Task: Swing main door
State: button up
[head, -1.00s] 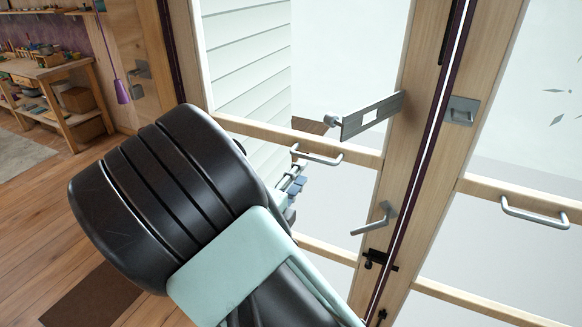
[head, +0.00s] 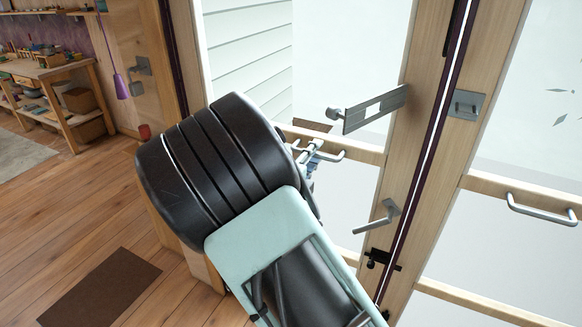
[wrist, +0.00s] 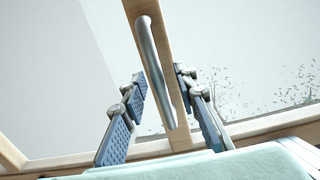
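The main door is a wood-framed glass double door; its left leaf (head: 400,150) stands in front of my arm. A grey bar handle (head: 338,156) is fixed on that leaf's cross rail, and a lever handle (head: 378,218) sits lower on its stile. My gripper (head: 312,158) is at the bar handle, largely hidden behind my arm in the head view. In the wrist view my gripper (wrist: 159,78) is open, one blue-padded finger on each side of the bar handle (wrist: 150,55). A gap shows between the left finger and the bar; contact on the right is unclear.
The right leaf (head: 440,190) has its own bar handle (head: 540,208). A flat metal latch plate (head: 375,108) juts from the left leaf, with a dark bolt (head: 380,260) below. A workbench (head: 60,95) stands far left. A brown mat (head: 100,288) lies on open floor.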

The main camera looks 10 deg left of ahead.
aim_at(333, 142)
grip_shut()
